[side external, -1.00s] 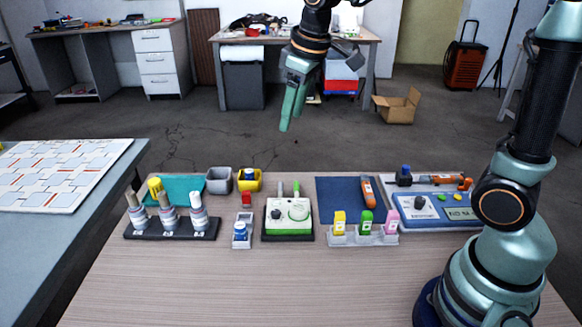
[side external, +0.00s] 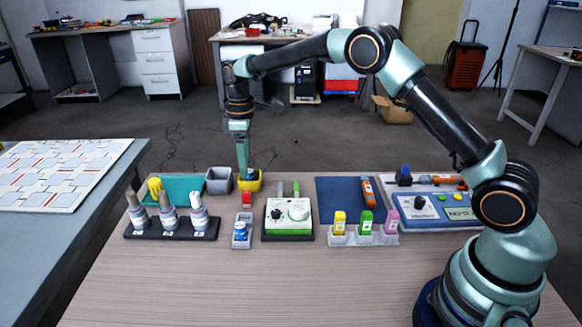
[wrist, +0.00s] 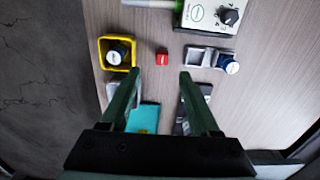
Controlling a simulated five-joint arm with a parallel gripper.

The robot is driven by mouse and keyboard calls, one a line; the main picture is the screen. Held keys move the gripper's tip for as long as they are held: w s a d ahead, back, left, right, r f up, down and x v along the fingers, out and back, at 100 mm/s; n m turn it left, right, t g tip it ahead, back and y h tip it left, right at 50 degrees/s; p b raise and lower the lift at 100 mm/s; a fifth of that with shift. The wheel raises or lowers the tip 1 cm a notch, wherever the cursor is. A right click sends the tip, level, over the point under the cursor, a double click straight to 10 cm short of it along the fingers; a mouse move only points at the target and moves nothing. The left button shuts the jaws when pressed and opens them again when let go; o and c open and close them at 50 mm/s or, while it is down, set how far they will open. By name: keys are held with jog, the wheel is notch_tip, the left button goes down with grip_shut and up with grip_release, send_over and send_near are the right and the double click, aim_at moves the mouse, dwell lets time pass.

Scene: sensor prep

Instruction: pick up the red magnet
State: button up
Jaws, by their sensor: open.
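The red magnet (side external: 246,199) is a small red block lying on the wooden table, between the yellow bin and the grey two-part tray. It shows in the wrist view (wrist: 162,57) just beyond the fingertips, roughly centred between their lines. My gripper (side external: 243,174) points down with long green fingers, above the table near the yellow bin and the magnet. In the wrist view its two fingers (wrist: 160,76) are spread wide with nothing between them. Its height above the table is hard to judge.
The yellow bin (wrist: 103,51) holds a blue-capped bottle and stands close to one finger. The grey tray (wrist: 194,57) holds a blue bottle on the other side. A green-and-white device (side external: 289,229) stands to the right. The table front is clear.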

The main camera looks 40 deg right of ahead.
aim_at(248, 193)
notch_tip(248, 193, down, 5)
jog(key=shift+r, duration=0.1)
jog(key=shift+s+a+f, duration=0.1)
jog(key=shift+f, duration=1.3)
jog(key=shift+s+a+f, duration=0.1)
jog(key=shift+f, duration=1.25)
grip_shut()
